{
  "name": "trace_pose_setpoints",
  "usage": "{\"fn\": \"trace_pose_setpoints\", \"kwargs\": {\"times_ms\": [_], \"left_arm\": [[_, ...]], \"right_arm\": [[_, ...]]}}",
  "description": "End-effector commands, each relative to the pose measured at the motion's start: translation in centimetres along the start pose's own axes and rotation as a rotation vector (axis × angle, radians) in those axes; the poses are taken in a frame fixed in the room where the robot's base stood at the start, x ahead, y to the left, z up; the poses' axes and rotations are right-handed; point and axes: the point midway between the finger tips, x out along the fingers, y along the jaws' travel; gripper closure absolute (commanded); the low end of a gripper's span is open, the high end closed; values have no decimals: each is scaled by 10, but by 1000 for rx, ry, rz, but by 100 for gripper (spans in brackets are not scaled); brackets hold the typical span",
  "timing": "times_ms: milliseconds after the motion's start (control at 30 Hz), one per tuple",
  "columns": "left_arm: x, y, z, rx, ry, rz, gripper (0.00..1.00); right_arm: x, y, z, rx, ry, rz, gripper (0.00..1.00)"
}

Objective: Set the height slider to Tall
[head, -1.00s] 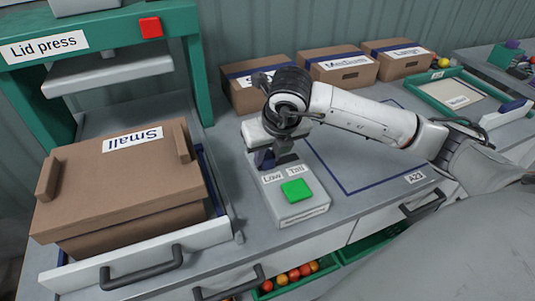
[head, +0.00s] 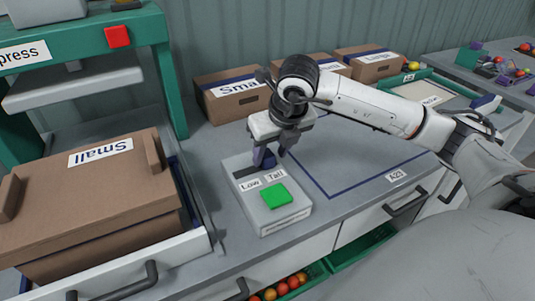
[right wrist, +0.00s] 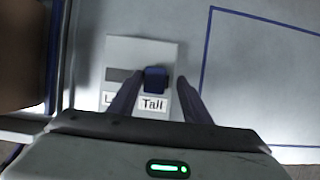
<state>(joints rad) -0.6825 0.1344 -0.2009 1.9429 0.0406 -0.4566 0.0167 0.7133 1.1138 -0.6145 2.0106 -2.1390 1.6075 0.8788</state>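The height slider is a dark slot (head: 244,172) on a grey control box (head: 240,204), with a Low label (head: 250,184) and a Tall label (head: 275,176) before it. In the right wrist view its blue knob (right wrist: 155,80) stands at the Tall end, right above the Tall label (right wrist: 153,104); the Low end of the slot is bare. My right gripper (head: 273,153) is down over the slot, pointing downward. In the wrist view its fingers stand apart, one on each side of the knob, with a gap showing on the right side. My left gripper is out of view.
A green button (head: 276,195) sits on the box in front of the labels. The lid press (head: 75,80) and a lidded Small carton (head: 90,215) stand at the left. Several cartons (head: 234,106) line the wall behind. A blue-outlined area (head: 360,155) at the right is clear.

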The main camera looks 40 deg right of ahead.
Motion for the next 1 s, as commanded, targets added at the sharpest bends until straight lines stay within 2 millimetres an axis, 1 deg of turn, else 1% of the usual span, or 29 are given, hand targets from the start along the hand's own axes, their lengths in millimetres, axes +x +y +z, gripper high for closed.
{"fn": "trace_pose_setpoints", "kwargs": {"times_ms": [267,367,467,700,800,900,1000], "left_arm": [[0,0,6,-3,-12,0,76],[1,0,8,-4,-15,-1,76],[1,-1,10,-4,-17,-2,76],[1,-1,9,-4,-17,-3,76],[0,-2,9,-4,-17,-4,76],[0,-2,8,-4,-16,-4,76],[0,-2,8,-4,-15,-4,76]], "right_arm": [[-1,2,0,-1,-1,6,56],[-8,3,1,-1,-3,7,56],[-22,2,1,-1,-6,7,56],[-71,2,2,0,-7,6,56],[-87,1,1,-1,-6,5,56],[-97,1,0,0,-3,4,56],[-102,1,0,1,-1,4,56]]}}
